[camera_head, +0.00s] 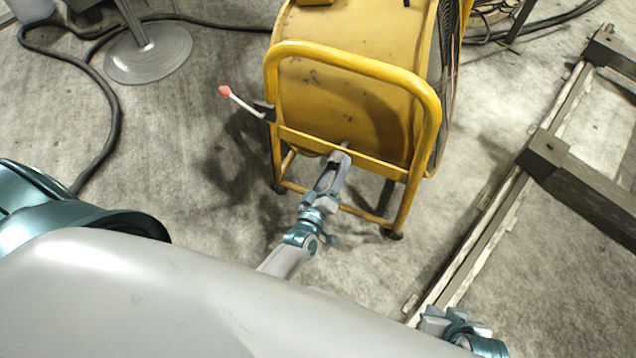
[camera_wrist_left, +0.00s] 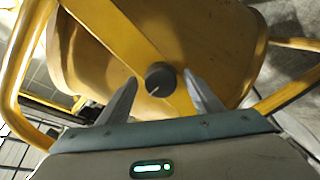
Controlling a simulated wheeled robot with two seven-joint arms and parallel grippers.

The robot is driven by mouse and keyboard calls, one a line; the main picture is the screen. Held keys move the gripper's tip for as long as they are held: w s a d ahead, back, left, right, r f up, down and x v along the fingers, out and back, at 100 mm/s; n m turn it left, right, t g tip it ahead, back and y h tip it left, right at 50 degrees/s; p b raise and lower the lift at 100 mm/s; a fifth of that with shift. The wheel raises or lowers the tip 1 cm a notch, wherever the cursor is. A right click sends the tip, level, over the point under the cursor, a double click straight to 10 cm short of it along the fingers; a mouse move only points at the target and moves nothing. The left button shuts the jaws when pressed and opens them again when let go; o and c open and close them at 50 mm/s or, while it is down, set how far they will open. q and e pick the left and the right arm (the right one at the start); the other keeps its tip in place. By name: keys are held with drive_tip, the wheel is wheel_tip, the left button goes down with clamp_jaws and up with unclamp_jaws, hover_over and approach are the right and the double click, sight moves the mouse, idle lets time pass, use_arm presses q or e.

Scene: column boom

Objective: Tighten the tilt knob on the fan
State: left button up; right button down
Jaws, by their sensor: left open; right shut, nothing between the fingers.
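The yellow drum fan (camera_head: 350,95) stands upright in its yellow tube frame at the top middle of the head view. The tilt knob (camera_wrist_left: 160,79) is a dark round knob with a pale line, on a yellow bar of the frame in the left wrist view. My left gripper (camera_head: 340,156) is at the frame's lower crossbar. In the wrist view its open fingers (camera_wrist_left: 160,76) stand on either side of the knob, with gaps visible. In the head view the gripper seems to hide the knob. My right gripper (camera_head: 434,318) is low at the right, shut and empty, away from the fan.
A red-tipped lever (camera_head: 239,101) sticks out left of the frame. A round metal stand base (camera_head: 148,52) and black cables (camera_head: 112,110) lie at the left. Dark beams and a rail (camera_head: 495,215) cross the floor at the right. Bare floor lies between.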

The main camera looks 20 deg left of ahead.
use_arm(q)
drive_tip(key=s, duration=1.6)
drive_tip(key=shift+s+r, duration=0.25)
drive_tip(key=shift+r, duration=0.15)
use_arm(e)
drive_tip(key=shift+s+d, duration=0.2)
drive_tip(key=shift+d, duration=0.2)
drive_tip(key=shift+s+g, duration=0.15)
drive_tip(key=shift+g, duration=0.15)
use_arm(q)
drive_tip(key=shift+w+d, duration=0.1)
drive_tip(key=shift+d, duration=0.05)
